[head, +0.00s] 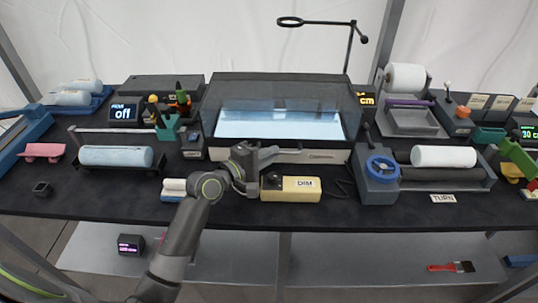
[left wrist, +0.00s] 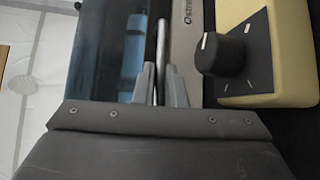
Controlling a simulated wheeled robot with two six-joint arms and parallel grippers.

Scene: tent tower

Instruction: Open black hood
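The black hood (head: 228,90) is a dark see-through box with a black top over a glowing light table (head: 280,124). It is down over the lit surface. In the left wrist view its smoky panel (left wrist: 95,60) fills the upper left, with a pale bar (left wrist: 161,40) along its edge. My left gripper (head: 270,167) is at the hood's front lower edge. In the left wrist view its fingers (left wrist: 160,82) are close together, one on each side of the bar, and look shut on it. Exact contact is hard to see. My right gripper is not in view.
A cream DIM box (head: 291,189) with a black knob (left wrist: 221,54) stands just in front of the hood.

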